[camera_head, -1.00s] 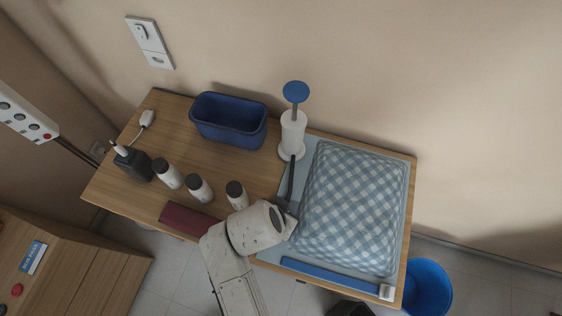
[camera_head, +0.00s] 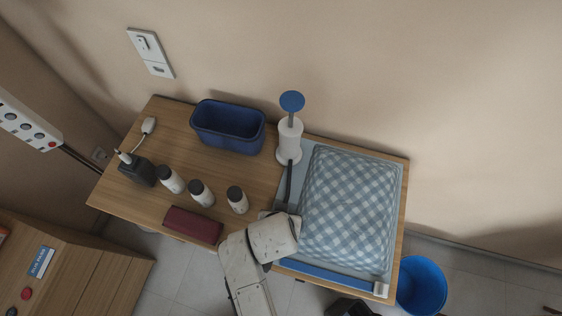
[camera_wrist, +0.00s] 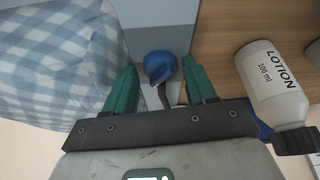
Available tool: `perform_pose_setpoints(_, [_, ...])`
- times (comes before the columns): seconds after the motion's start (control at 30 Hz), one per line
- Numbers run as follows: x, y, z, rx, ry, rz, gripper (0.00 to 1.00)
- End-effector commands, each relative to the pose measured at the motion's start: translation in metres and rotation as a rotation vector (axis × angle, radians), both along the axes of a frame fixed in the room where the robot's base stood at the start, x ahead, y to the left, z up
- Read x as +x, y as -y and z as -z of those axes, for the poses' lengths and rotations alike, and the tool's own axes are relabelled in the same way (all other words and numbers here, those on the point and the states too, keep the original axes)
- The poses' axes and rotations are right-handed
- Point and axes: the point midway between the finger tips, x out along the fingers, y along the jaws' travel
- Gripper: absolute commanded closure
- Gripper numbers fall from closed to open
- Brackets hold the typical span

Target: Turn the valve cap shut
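A blue rounded cap (camera_wrist: 158,66) sits between the tips of my gripper (camera_wrist: 160,78) in the wrist view, at the edge of the pale blue bag. The green fingers are spread to either side, with visible gaps to the cap. A dark curved hose shows just below it. In the head view my wrist hides the cap, and the gripper (camera_head: 280,212) is mostly hidden at the bag's left edge. The bag (camera_head: 291,177) holds a blue checked pillow (camera_head: 347,205). A dark hose (camera_head: 288,184) runs down from the white pump (camera_head: 289,141) with its blue handle.
Several things stand left on the wooden table (camera_head: 165,125): white bottles with dark caps (camera_head: 201,192), a maroon box (camera_head: 193,225), a blue bin (camera_head: 228,126) and a black charger (camera_head: 137,170). A lotion bottle (camera_wrist: 271,83) is close right of my gripper. A blue bucket (camera_head: 421,287) stands on the floor.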

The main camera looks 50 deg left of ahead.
Motion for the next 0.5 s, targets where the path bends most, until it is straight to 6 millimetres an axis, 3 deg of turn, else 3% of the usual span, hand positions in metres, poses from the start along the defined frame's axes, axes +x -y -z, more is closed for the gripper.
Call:
perform_pose_setpoints(0.1, [0.0, 0.0, 0.0, 0.0, 0.0, 0.0, 0.34])
perform_pose_setpoints(0.33, [0.0, 0.0, -0.001, 0.001, -0.001, 0.0, 0.34])
perform_pose_setpoints(0.5, [-0.004, 0.003, -0.013, 0.002, 0.0, 0.001, 0.34])
